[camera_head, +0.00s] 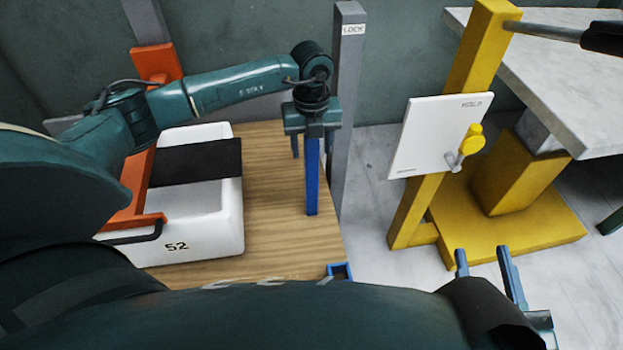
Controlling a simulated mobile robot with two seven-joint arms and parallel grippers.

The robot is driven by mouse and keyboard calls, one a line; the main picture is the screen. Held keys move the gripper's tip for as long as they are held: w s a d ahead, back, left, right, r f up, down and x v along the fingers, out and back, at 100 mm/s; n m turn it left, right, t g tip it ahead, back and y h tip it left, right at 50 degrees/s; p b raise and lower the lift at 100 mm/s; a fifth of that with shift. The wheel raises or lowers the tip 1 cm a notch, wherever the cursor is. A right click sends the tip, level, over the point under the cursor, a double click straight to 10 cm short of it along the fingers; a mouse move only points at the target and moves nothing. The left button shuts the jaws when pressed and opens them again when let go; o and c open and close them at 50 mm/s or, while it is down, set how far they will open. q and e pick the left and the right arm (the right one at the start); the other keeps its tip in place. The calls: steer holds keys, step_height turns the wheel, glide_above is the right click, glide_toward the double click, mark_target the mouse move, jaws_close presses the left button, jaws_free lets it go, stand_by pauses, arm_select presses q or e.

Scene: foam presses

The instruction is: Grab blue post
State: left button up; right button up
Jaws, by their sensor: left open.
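The blue post (312,185) stands upright on the wooden tabletop near its right edge. My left gripper (311,150) points down over the post's top, with its fingers apart. The post's upper end lies between the fingers in the picture, and the gripper body hides its top. I cannot tell whether a finger touches it. My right gripper (487,262) is at the lower right, its two fingers apart and nothing between them, far from the post.
A white box marked 52 (215,225) with a dark pad and an orange clamp frame (152,160) stands left on the wooden table (275,245). A grey LOCK post (348,100) rises behind. A blue bracket (340,270) sits at the front edge. A yellow stand (520,225) holds a white HOLD panel (425,135).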

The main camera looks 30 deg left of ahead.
arm_select(q)
jaws_close()
stand_by(0.5)
steer(key=shift+r, duration=0.1)
